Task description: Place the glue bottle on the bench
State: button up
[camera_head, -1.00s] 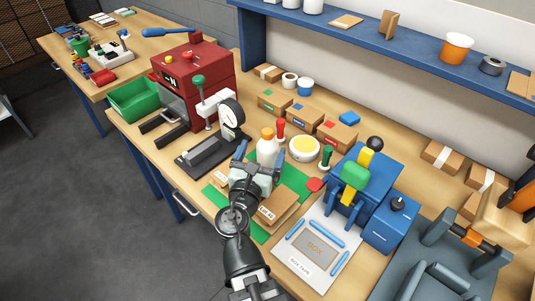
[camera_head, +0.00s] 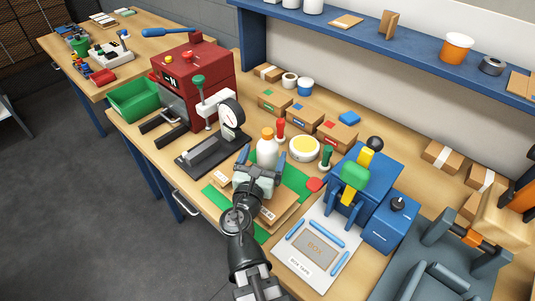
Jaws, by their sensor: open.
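The glue bottle (camera_head: 267,150) is white with an orange cap and stands upright at the back edge of the green mat (camera_head: 295,178), on the bench (camera_head: 345,270). My gripper (camera_head: 257,171) is just in front of the bottle, at the near side of it. Its jaws are open. The gripper and wrist hide the bottle's lower part, so I cannot tell whether the fingers touch it.
Cardboard boxes (camera_head: 283,206) lie on the mat beside my wrist. A dial gauge stand (camera_head: 214,150) is on the left, a blue machine (camera_head: 362,195) on the right. Red and green handled tools and a yellow-topped tub (camera_head: 304,148) stand close behind. A box tape sheet (camera_head: 318,252) lies in front.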

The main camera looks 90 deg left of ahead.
jog(key=shift+x, duration=2.85)
jog(key=shift+c, duration=0.2)
jog(key=c, duration=1.4)
jog(key=shift+r, duration=5.05)
